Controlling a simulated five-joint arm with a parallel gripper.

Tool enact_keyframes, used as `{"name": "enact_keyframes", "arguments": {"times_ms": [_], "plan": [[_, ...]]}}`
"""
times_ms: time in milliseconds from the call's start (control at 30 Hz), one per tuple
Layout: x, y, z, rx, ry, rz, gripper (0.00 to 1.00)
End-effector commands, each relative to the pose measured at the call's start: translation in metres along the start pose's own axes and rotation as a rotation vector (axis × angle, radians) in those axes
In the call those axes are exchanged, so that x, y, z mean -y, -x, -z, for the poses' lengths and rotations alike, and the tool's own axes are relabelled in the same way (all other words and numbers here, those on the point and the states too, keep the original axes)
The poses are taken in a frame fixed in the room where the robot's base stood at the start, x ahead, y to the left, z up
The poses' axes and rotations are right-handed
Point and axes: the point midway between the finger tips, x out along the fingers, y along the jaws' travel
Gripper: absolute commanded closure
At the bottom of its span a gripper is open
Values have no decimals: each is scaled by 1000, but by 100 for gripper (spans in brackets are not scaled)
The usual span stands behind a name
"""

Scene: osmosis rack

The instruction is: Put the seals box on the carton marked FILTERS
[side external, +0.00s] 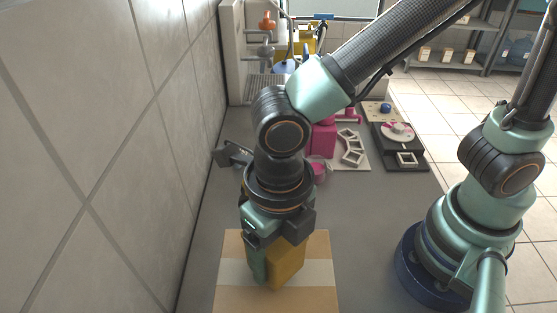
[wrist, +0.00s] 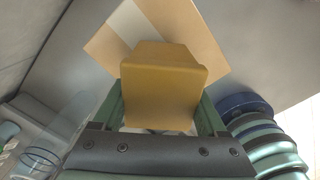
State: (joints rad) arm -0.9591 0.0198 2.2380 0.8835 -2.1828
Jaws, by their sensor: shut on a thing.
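The seals box is a yellow-brown box (side external: 287,264); in the wrist view the box (wrist: 162,85) fills the middle, between the two green fingers. My gripper (side external: 268,262) points down and is shut on it. The carton (side external: 325,290) is a tan box with a pale tape strip across its top, at the bottom of the side view. The box is over the carton's top; I cannot tell whether it touches. The carton also shows behind the box in the wrist view (wrist: 205,38). No FILTERS marking is visible on it.
A tiled wall (side external: 100,150) runs close along the left.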

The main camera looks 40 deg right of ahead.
Motion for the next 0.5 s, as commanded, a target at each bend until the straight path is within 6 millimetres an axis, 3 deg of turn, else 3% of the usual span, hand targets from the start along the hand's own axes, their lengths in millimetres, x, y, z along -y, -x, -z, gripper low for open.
{"name": "enact_keyframes", "arguments": {"times_ms": [133, 500], "plan": [[1, -17, 0, -2, 0, 3, 90], [0, -20, 0, 0, 0, 0, 90]]}}
